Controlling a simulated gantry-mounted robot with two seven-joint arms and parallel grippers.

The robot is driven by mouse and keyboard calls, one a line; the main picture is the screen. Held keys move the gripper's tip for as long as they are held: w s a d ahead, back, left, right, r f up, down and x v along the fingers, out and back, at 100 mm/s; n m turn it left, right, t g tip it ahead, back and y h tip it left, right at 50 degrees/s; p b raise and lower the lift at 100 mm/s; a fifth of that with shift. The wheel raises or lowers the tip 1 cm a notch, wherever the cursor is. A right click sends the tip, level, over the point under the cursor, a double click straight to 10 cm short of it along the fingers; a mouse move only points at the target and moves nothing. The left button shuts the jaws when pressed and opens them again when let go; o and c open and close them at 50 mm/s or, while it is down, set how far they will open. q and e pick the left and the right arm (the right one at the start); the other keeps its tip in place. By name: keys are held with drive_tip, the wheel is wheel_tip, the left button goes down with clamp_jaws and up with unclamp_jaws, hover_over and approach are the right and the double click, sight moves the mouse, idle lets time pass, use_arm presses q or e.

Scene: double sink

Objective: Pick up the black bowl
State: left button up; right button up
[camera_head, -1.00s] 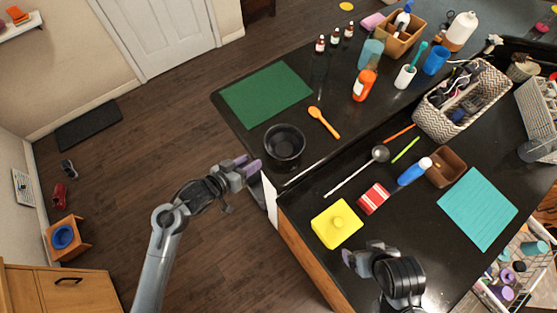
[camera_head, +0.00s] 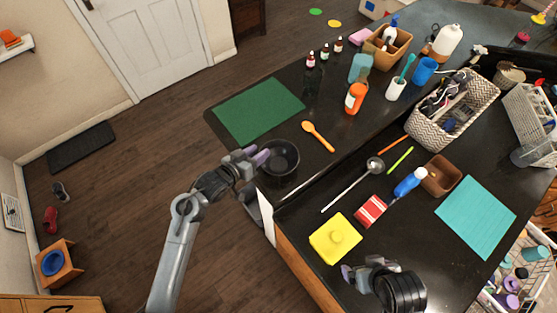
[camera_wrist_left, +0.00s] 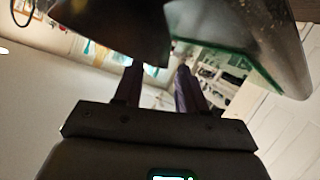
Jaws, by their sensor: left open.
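The black bowl (camera_head: 278,160) sits upright on the dark counter, near its left edge and just below the green mat. My left gripper (camera_head: 258,155) is open at the bowl's left side, its purple fingertips close to the rim. I cannot tell whether they touch it. In the left wrist view, the two fingers of my left gripper (camera_wrist_left: 158,75) stand apart, and a dark curved shape, likely the bowl (camera_wrist_left: 110,25), hangs over the left finger's tip. My right gripper (camera_head: 360,270) is over the counter's near edge, below the yellow block; its jaw opening is unclear.
The green mat (camera_head: 258,109) lies behind the bowl and an orange spoon (camera_head: 318,136) to its right. A ladle (camera_head: 352,184), a yellow block (camera_head: 335,238) and a red box (camera_head: 370,211) lie nearer. Small bottles stand behind. Open floor lies left of the counter.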

sight(268, 145)
use_arm(q)
drive_tip(key=shift+x, duration=1.95)
drive_tip(key=shift+c, duration=0.2)
clamp_jaws()
